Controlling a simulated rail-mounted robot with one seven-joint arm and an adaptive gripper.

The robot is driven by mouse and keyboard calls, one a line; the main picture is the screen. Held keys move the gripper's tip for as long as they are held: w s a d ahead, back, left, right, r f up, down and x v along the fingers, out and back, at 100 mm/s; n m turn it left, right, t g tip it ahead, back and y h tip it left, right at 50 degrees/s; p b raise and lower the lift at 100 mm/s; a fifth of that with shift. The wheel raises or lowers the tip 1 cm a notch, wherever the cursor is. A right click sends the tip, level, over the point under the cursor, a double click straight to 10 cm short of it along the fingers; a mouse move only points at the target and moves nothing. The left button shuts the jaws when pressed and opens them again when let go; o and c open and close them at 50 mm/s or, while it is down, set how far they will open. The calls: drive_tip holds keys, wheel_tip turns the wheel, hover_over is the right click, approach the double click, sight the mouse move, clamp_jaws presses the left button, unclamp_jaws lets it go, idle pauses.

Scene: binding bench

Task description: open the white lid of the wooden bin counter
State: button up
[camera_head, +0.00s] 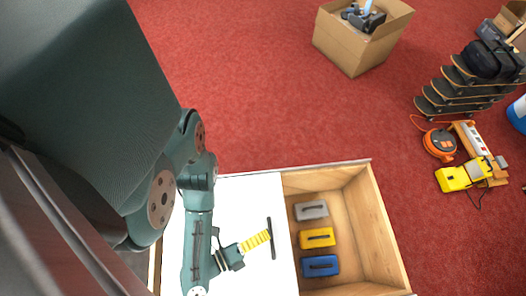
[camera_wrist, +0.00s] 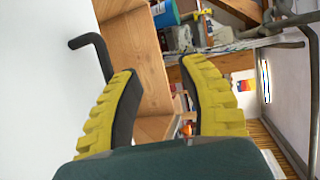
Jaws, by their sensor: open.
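The white lid (camera_head: 240,190) covers the left part of the wooden bin counter (camera_head: 378,235). The bin's right part is uncovered. A black bar handle (camera_head: 271,238) stands near the lid's right edge; it also shows in the wrist view (camera_wrist: 98,48). My gripper (camera_head: 268,236) has yellow ribbed fingers and is close to this handle. In the wrist view my gripper (camera_wrist: 160,68) is open, with nothing seen between its fingers. There the handle lies left of the left finger, outside the jaws, and that finger's tip is near it. Whether they touch is unclear.
Grey (camera_head: 311,210), yellow (camera_head: 317,238) and blue (camera_head: 320,266) cases lie inside the bin's uncovered part. A cardboard box (camera_head: 345,48) stands on the red carpet behind. Stacked skateboards (camera_head: 455,92), an orange cable reel (camera_head: 439,143) and a yellow device (camera_head: 456,177) are at right.

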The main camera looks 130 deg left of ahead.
drive_tip(key=shift+r, duration=1.5)
